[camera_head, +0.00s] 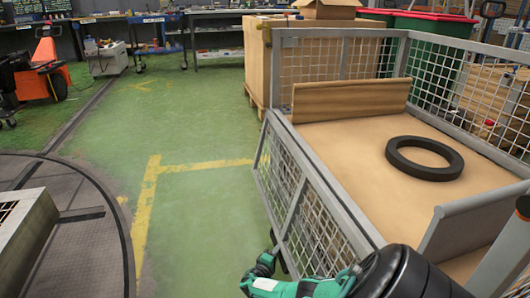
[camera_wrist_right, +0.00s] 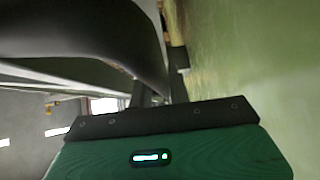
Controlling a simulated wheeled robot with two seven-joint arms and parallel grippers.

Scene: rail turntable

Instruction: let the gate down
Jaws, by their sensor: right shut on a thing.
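The gate (camera_head: 293,208) is a grey-framed wire-mesh panel on the near left side of a mesh cage (camera_head: 345,33). It slants down and outward from the floor edge of the cage, above the green floor. My right gripper (camera_head: 276,248), green with dark fingers, is at the gate's lower near edge, and its fingers are shut on the gate there. In the right wrist view the gripper (camera_wrist_right: 165,95) shows close up, with a thin bar near its fingers; the exact contact is unclear. My left gripper is out of view.
Inside the cage lie a black ring (camera_head: 425,174) and an upright brown board (camera_head: 350,100). A cardboard-coloured crate (camera_head: 257,65) stands behind it. Green floor (camera_head: 200,205) with yellow lines is clear to the left, beside a round turntable (camera_head: 85,245).

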